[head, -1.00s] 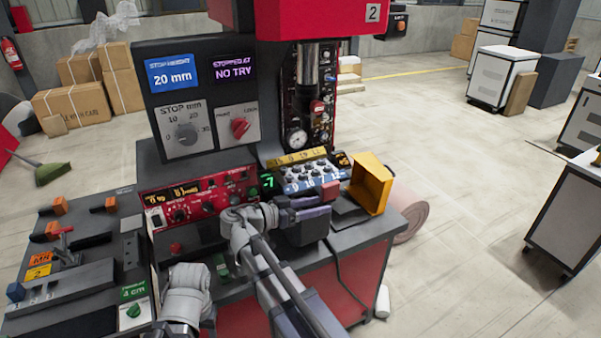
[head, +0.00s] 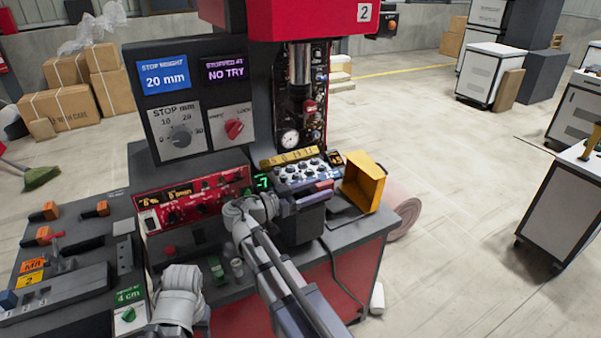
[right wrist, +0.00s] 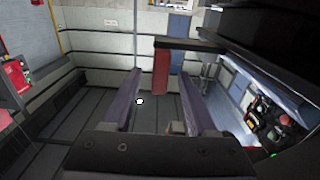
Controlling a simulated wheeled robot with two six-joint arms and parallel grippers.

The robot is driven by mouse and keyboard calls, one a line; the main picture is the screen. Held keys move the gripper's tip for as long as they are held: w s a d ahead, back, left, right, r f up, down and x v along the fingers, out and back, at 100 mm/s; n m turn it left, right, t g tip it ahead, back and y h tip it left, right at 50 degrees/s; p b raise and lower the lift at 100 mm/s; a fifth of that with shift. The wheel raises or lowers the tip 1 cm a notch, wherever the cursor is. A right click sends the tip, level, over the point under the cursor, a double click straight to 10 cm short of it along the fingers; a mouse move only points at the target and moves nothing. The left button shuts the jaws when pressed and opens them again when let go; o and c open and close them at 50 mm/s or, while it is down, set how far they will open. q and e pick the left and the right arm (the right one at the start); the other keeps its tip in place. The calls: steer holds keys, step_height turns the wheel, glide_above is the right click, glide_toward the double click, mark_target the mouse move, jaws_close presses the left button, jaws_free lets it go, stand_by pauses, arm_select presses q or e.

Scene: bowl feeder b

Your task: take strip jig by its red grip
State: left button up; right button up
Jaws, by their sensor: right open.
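The red grip (head: 324,185) shows as a small red block at the front right of the numbered panel in the head view. In the right wrist view the red grip (right wrist: 161,76) hangs upright from a dark bar (right wrist: 190,44). My right gripper (head: 317,192) is open at the grip. In the wrist view its two purple-grey fingers (right wrist: 159,78) stand on either side of the grip, with gaps showing. The fingers partly hide the grip in the head view. How the rest of the strip jig lies is unclear. My left arm shows low in the head view, but its gripper does not.
An open yellow bin (head: 363,184) stands just right of the grip. The red press head (head: 300,18) and its column rise behind. A red control panel (head: 193,203) is at the left, with a lever bench (head: 75,265) beyond. A cable runs down the bench front.

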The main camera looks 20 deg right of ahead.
mark_target(333, 184)
steer(key=shift+w+d+f, duration=0.1)
steer(key=shift+w+d, duration=0.05)
steer(key=shift+d, duration=2.6)
steer(key=shift+c, duration=0.2)
jaws_close()
